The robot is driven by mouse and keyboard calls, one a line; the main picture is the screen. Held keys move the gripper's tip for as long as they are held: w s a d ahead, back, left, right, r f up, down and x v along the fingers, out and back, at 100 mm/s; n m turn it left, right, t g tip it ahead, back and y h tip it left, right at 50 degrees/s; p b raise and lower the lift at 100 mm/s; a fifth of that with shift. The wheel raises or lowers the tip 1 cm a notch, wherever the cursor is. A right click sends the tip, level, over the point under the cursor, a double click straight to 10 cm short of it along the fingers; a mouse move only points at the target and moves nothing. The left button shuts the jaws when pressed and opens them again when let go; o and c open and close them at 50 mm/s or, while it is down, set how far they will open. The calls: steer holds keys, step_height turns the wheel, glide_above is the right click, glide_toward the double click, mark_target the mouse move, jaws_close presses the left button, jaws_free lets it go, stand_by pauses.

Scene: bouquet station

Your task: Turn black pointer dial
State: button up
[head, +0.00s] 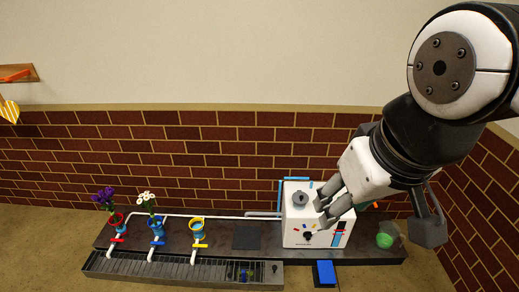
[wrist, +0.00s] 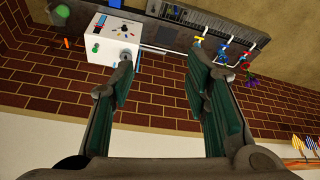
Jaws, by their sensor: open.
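The white machine box (head: 297,213) stands on the dark bench, and its front face carries a small black pointer dial (head: 307,236) among coloured marks. The box also shows upside down at the upper left of the wrist view (wrist: 92,50), where its front is small and the dial's pointing direction is hard to read. My gripper (head: 323,207) is open and empty, in front of the box's upper right part in the head view. In the wrist view the green-padded fingers (wrist: 163,78) stand wide apart with brick wall between them. No contact with the dial shows.
A grey round knob (head: 299,198) sits on top of the box. Red, blue and yellow pots (head: 198,234) with taps stand along a white pipe at left, two holding flowers. A blue block (head: 325,271) lies in front.

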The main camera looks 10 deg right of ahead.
steer(key=w+d+f+t+h+b, duration=0.1)
steer(key=w+d+f+b, duration=0.1)
steer(key=w, duration=0.5)
steer(key=w+d+f+b, duration=0.2)
steer(key=w+d+f, duration=0.1)
steer(key=w, duration=0.4)
steer(key=t+b, duration=0.8)
steer(key=b, duration=1.3)
glide_above(309, 239)
steer(key=a, duration=0.1)
step_height(309, 239, down, 59)
steer(key=s+a+f+m+t+h+b, duration=0.1)
steer(key=s+f+m+b, duration=0.15)
steer(key=s+f, duration=0.4)
steer(key=s+a+f+m+t+h+b, duration=0.1)
steer(key=s+f+t+b, duration=0.15)
steer(key=f, duration=0.75)
steer(key=s+f+m+t+h+b, duration=0.15)
steer(key=s+f+b, duration=0.3)
steer(key=f, duration=0.45)
steer(key=shift+m+g+y, duration=0.3)
steer(key=shift+g+y, duration=0.05)
steer(key=shift+g, duration=0.05)
steer(key=b+x, duration=0.4)
steer(key=x, duration=0.9)
steer(key=shift+w+a, duration=0.1)
steer(key=shift+w, duration=0.05)
